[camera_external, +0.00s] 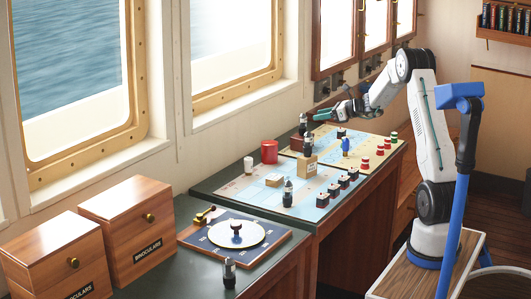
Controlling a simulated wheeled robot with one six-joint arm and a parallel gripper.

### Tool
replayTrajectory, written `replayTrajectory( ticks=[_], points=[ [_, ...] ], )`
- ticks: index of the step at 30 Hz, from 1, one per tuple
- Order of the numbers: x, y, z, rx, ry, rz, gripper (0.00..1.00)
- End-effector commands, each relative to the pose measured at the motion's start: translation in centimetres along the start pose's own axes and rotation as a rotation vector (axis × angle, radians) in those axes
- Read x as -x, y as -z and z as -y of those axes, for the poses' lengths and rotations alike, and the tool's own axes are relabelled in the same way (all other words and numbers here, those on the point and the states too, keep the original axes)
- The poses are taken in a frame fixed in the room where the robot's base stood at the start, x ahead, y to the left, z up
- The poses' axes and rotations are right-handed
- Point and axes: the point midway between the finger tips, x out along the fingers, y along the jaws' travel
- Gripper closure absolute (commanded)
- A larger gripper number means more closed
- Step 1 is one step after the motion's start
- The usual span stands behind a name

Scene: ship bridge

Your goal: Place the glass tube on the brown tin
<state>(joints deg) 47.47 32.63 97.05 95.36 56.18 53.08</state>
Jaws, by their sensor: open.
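My gripper (338,113) is over the far part of the chart table, its jaws open, with a green part at its tip. Several small dark, grey-topped cylinders may be glass tubes; I cannot tell which is the task's. One cylinder (287,193) is upright on the chart. Another cylinder (308,146) shows at the top of a tan labelled block (307,168). A third cylinder (302,124) is just left of my gripper, above a small brown object (297,143) that may be the brown tin. Whether they touch is unclear.
A red mug (269,152), a white cup (248,165) and a small tan block (274,180) stand on the chart. Dark blocks and red pieces line its right edge. A blue figure (345,146) stands near the gripper. Another dark cylinder (229,273) is on the near counter.

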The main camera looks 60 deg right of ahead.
Motion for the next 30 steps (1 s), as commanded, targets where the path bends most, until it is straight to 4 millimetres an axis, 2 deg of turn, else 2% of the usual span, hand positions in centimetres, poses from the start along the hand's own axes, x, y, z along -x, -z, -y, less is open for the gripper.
replayTrajectory(
  ticks=[3, 6, 11, 14, 17, 20, 21, 23, 24, 27, 30],
  points=[
    [2.1, 0.0, 0.1, -0.001, 0.003, 0.0, 0.49],
    [3.1, 0.0, 0.0, 0.0, 0.0, 0.0, 0.49],
    [3.8, 0.0, -0.1, 0.0, -0.001, 0.0, 0.49],
    [3.6, -0.7, -1.3, 0.031, -0.023, -0.008, 0.49],
    [3.0, -2.7, -5.7, 0.149, -0.105, -0.039, 0.49],
    [2.9, -5.2, -13.5, 0.361, -0.252, -0.087, 0.49],
    [3.3, -6.0, -17.1, 0.463, -0.322, -0.108, 0.49],
    [4.2, -6.8, -22.5, 0.623, -0.429, -0.135, 0.49],
    [5.1, -7.1, -25.8, 0.727, -0.5, -0.149, 0.49],
    [8.1, -7.0, -33.5, 0.992, -0.676, -0.177, 0.49],
    [12.1, -6.0, -39.9, 1.258, -0.851, -0.193, 0.49]
  ],
)
